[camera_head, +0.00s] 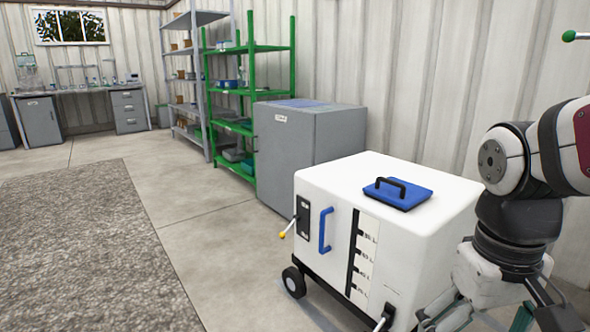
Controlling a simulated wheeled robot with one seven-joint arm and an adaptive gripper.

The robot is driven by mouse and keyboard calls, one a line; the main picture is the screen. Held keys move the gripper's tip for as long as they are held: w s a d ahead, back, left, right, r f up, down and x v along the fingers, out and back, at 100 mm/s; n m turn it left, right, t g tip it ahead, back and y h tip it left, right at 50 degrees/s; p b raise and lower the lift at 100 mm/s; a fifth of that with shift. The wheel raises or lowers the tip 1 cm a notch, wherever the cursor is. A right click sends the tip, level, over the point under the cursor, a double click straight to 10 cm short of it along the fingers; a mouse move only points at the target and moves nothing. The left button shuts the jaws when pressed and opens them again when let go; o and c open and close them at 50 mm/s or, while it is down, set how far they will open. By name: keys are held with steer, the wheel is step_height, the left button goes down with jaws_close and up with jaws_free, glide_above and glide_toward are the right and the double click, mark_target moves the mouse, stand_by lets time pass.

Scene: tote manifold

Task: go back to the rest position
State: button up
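My arm comes in from the right edge and bends downward. My gripper (488,306) hangs at the bottom right, in front of the white wheeled tote (448,192) in this view. Its lower end is cut off by the bottom edge, so I cannot tell whether it is open or shut or whether it holds anything. The tote stands upright on the floor. A blue lid (412,200) with a black handle sits on its top. A blue upright handle (325,230) and a lever with a yellow knob (283,235) are on its front.
A grey cabinet (312,150) stands behind the tote, beside a green shelf rack (250,95) and a grey shelf rack (198,20). A workbench (75,92) is at the far left. A rough grey mat (80,240) and bare concrete floor lie open at the left.

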steer(key=s+a+r+m, duration=0.1)
steer(key=s+a, duration=0.3)
steer(key=s, duration=1)
step_height(320, 180, up, 36)
steer(key=t+p, duration=0.4)
steer(key=p, duration=3)
steer(key=shift+w+d+y, duration=0.2)
steer(key=shift+d+y, duration=0.1)
steer(key=shift+d, duration=0.1)
